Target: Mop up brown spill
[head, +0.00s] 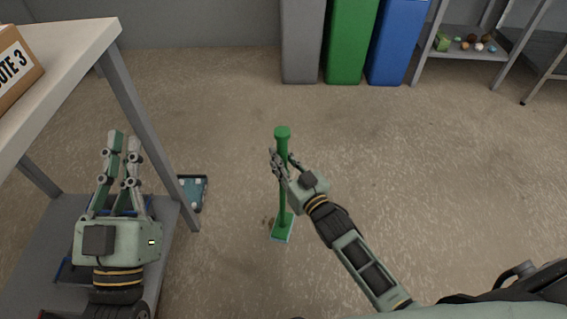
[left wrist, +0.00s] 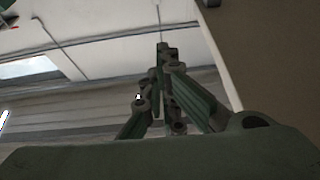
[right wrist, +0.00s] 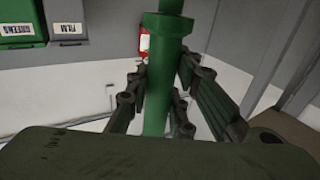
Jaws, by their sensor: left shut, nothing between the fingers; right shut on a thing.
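A green mop (head: 283,190) stands upright on the floor in the head view, its flat head (head: 282,229) resting on the concrete. My right gripper (head: 283,164) is shut on the mop's handle, below its wider top end. The green handle (right wrist: 157,85) also shows between the fingers in the right wrist view. A small patch of the brown spill (head: 268,222) shows on the floor just left of the mop head; the head may cover more of it. My left gripper (head: 124,137) is shut and empty, at the left above the shelf unit's lower shelf. It also shows in the left wrist view (left wrist: 162,48).
A shelf unit (head: 75,42) with a box (head: 18,70) stands at the left. A dark blue item (head: 192,192) lies beside its leg. Grey (head: 302,40), green (head: 349,40) and blue (head: 397,40) bins stand at the back. The floor right of the mop is open.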

